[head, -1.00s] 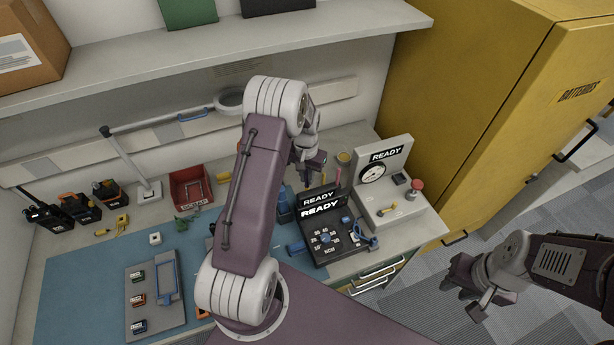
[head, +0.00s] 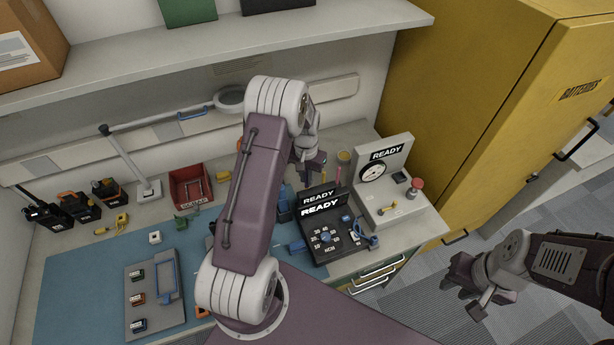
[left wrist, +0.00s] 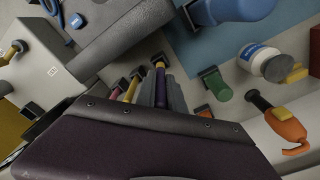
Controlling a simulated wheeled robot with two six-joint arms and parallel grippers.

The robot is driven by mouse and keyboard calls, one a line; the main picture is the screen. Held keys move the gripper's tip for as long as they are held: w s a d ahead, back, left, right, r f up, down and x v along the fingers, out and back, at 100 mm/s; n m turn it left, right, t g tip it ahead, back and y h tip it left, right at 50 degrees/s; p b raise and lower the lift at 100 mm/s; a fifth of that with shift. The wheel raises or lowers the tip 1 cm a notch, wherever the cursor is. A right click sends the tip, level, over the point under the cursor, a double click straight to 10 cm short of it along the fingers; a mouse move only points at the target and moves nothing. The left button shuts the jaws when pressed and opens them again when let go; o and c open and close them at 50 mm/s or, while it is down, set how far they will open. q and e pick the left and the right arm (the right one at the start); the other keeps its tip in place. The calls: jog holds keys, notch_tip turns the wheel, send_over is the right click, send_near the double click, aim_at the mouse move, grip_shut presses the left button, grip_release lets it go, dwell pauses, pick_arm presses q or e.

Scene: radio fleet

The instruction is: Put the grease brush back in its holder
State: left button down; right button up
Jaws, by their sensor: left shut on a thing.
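In the head view my left gripper (head: 312,163) is at the back of the bench, left of the READY scale, and the brush is not clear there. My right gripper (head: 478,295) is off the bench at the right, apparently empty, with its fingers apart.
A yellow-handled tool (left wrist: 131,90) and a pink-handled tool (left wrist: 115,92) stand close beside the brush. A green cylinder (left wrist: 215,84) and a white jar (left wrist: 266,62) are to the right. The READY scale (head: 385,190) and black READY unit (head: 330,235) crowd the head view's right side.

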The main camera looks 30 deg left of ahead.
pick_arm(q)
jog(key=shift+f+b, duration=1.4)
jog(key=shift+f, duration=0.8)
jog(key=c, duration=1.3)
grip_release()
jog(key=shift+c, duration=0.2)
jog(key=r+b, duration=0.1)
jog(key=r, duration=0.8)
jog(key=shift+s, duration=0.2)
